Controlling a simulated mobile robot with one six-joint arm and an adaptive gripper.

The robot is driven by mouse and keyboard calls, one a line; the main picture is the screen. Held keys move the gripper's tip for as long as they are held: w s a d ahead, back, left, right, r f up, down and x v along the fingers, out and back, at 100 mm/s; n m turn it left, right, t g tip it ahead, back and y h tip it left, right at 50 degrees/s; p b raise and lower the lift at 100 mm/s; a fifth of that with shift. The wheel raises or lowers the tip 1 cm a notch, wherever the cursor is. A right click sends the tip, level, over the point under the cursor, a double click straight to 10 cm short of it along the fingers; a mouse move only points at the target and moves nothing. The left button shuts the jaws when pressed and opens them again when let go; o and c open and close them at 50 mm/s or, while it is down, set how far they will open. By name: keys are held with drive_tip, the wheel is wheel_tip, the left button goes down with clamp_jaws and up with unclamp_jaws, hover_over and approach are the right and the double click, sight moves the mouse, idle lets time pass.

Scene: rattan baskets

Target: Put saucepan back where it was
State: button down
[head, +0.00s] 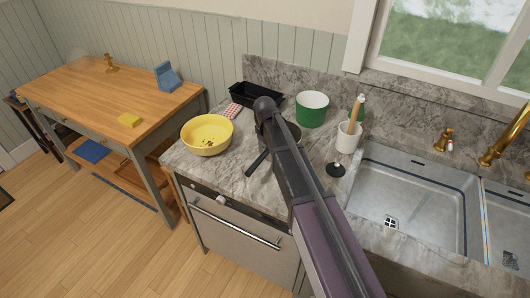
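A dark saucepan (258,161) appears to stand on the grey stone counter, mostly hidden behind my arm. Its dark handle points toward the front left, and parts of its rim show on both sides of the arm. My arm reaches from the bottom of the head view up over the counter to a rounded dark joint above the saucepan. My gripper's fingers are hidden behind the arm. I cannot tell whether they touch the saucepan.
A yellow bowl (206,148) sits left on the counter (215,178). Behind are a black tray (254,95), a red-patterned item (233,111) and a green pot (312,109). A white utensil holder (347,138) and black item (335,170) stand before the sink (410,195). A wooden table (100,88) is left.

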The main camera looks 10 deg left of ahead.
drive_tip(key=shift+f, duration=0.2)
idle(0.3)
drive_tip(key=c, duration=0.8)
unclamp_jaws()
drive_tip(key=shift+r, duration=0.15)
wheel_tip(320, 180, up, 12)
drive_tip(key=p, duration=1.2)
drive_tip(key=shift+s+a, duration=0.2)
drive_tip(key=shift+s, duration=0.1)
